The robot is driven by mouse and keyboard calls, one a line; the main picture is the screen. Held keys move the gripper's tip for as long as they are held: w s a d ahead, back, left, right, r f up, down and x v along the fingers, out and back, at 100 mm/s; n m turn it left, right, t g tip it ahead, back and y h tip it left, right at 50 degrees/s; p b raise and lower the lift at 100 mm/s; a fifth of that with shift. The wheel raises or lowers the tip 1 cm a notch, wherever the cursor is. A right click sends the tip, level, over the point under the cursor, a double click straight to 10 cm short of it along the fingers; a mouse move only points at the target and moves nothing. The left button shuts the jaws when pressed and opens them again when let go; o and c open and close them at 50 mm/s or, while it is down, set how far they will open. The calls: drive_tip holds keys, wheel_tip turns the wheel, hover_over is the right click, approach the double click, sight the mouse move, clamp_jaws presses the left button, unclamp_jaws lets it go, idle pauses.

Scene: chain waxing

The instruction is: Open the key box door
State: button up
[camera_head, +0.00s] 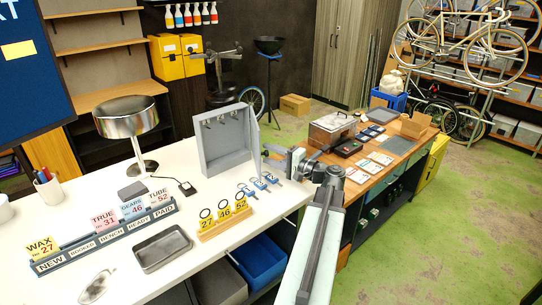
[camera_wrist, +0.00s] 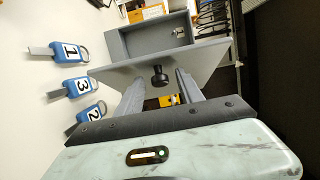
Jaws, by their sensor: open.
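The grey key box (camera_head: 203,158) stands on the white counter, its interior and small hooks showing. Its door (camera_wrist: 205,56) stands open, swung out at the box's right side in the head view. A black knob (camera_wrist: 160,77) is on the door's outer face. My gripper (camera_head: 268,155) is beside the door. In the wrist view, the open fingers (camera_wrist: 167,83) stand either side of the knob with visible gaps; I cannot tell whether the tips touch the door. The box interior (camera_wrist: 150,36) also shows beyond the door.
Several blue numbered key tags (camera_head: 259,184) lie on the counter in front of the box. A yellow number stand (camera_head: 226,222), a grey tray (camera_head: 162,248) and a lamp (camera_head: 130,117) are nearby. A wooden workbench (camera_head: 345,180) with a metal container (camera_head: 332,127) is at right.

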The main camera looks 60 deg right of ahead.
clamp_jaws()
idle(1.4)
